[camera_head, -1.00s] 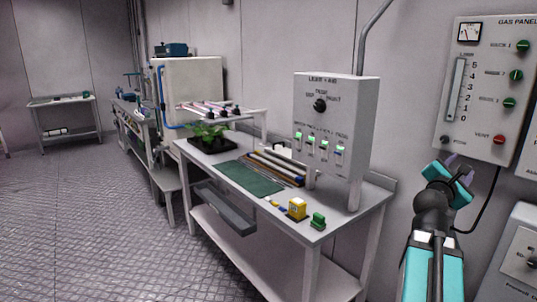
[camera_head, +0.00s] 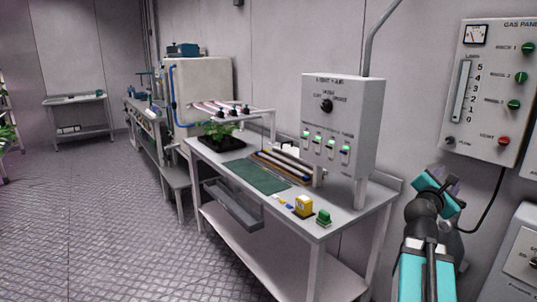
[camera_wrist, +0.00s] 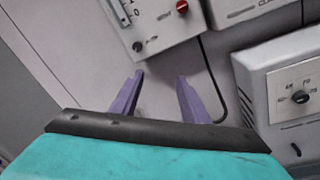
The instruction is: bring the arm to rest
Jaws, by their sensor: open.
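My arm rises at the lower right of the head view, turquoise and dark grey. My gripper (camera_head: 455,190) is at its top, just below the gas panel (camera_head: 492,95) and in front of the wall. In the wrist view, the two purple fingers of my gripper (camera_wrist: 160,98) stand apart with nothing between them but bare wall. The gas panel's lower edge (camera_wrist: 165,45) lies beyond the fingertips. Most of the fingers are hidden in the head view.
A grey control box (camera_wrist: 290,85) is right of my gripper. The floor (camera_head: 100,220) at left is clear.

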